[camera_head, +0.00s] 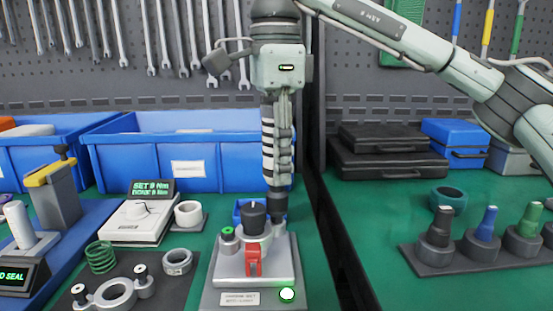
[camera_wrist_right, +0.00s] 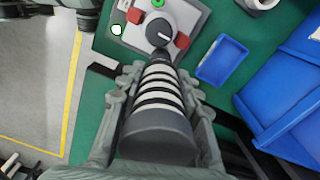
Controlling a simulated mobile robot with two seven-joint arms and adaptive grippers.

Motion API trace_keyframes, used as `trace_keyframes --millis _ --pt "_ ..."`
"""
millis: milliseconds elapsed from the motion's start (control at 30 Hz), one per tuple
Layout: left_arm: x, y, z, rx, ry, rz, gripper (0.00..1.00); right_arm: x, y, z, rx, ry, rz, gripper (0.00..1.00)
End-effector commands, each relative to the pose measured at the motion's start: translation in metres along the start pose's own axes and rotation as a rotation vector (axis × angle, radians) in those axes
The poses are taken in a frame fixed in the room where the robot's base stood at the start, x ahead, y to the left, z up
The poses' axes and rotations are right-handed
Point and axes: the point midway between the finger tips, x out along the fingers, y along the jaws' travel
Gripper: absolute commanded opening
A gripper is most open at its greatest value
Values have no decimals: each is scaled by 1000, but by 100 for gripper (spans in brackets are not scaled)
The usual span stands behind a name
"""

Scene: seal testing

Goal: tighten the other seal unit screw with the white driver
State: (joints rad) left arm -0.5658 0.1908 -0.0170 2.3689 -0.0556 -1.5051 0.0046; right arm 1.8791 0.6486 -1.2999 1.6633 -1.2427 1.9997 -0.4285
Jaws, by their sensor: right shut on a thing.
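My right gripper (camera_head: 284,125) points down, shut on the white-and-black striped driver (camera_head: 267,145), which stands upright. The driver fills the middle of the right wrist view (camera_wrist_right: 158,100), between the fingers. Its dark lower end is over the right rear of the grey seal unit (camera_head: 228,265); whether it touches a screw is hidden. The unit has a black knob (camera_head: 252,214), a red part (camera_head: 253,262) in front, a green-topped post (camera_head: 228,234) at left and a lit lamp (camera_head: 287,294). The knob also shows in the right wrist view (camera_wrist_right: 158,32).
A rack (camera_head: 440,263) with black, blue and green-topped tools stands at right. A torque display (camera_head: 152,188) reads "SET 8 Nm". A small blue tray (camera_wrist_right: 222,62) lies beside the unit, with large blue bins (camera_head: 190,150) behind. A dark gap separates the benches.

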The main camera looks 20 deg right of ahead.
Motion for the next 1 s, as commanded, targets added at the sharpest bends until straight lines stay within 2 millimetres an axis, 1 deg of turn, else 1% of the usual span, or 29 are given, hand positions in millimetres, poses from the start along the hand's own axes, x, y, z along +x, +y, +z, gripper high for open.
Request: trace_keyframes --millis 33,433,833,1000 --pt "-6 -1 -2 0 0 0 40 -8 0 0 0 -2 -2 0" --pt "-30 -6 -9 0 -1 0 40 -36 0 0 1 -2 -4 0" --pt "-31 -7 -9 0 -1 0 40 -37 0 0 1 -2 -4 0" --pt "-24 -5 -9 1 -3 3 40 -35 -4 0 2 -3 -3 0"
